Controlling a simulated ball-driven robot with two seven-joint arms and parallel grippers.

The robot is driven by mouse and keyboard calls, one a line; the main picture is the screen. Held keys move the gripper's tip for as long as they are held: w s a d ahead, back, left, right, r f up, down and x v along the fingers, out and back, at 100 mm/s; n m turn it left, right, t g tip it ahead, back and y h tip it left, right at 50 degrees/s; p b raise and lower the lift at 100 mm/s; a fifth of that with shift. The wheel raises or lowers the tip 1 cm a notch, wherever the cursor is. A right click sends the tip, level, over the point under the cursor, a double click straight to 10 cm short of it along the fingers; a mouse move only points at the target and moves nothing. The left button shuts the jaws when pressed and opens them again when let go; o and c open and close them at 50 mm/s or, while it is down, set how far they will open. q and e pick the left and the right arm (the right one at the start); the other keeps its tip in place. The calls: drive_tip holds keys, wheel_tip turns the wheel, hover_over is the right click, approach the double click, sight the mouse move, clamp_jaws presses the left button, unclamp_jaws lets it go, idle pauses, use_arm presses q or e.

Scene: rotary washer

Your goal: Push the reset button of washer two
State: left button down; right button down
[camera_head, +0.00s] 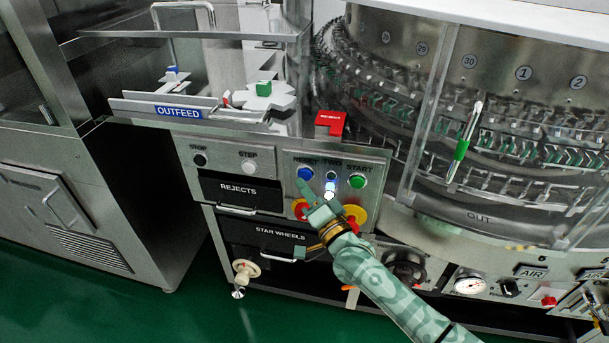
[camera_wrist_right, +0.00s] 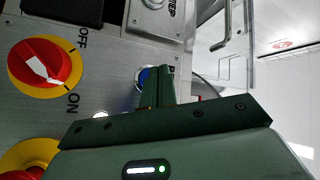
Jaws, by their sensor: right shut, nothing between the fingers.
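The blue reset button (camera_head: 306,174) is on the upper left of a metal panel labelled RESET, TWO and START. My right gripper (camera_head: 303,186) is shut and empty, with its fingertips just below or at the button in the head view. In the right wrist view the fingers (camera_wrist_right: 158,84) overlap the blue button (camera_wrist_right: 143,77) and hide much of it. I cannot tell whether they touch it. The green start button (camera_head: 357,181) is to the right on the same panel. My left gripper is not in view.
The STOP and STEP panel (camera_head: 224,158) is left. A clear guard with a green door handle (camera_head: 463,145) is right.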

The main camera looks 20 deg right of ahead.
drive_tip(key=shift+s, duration=0.1)
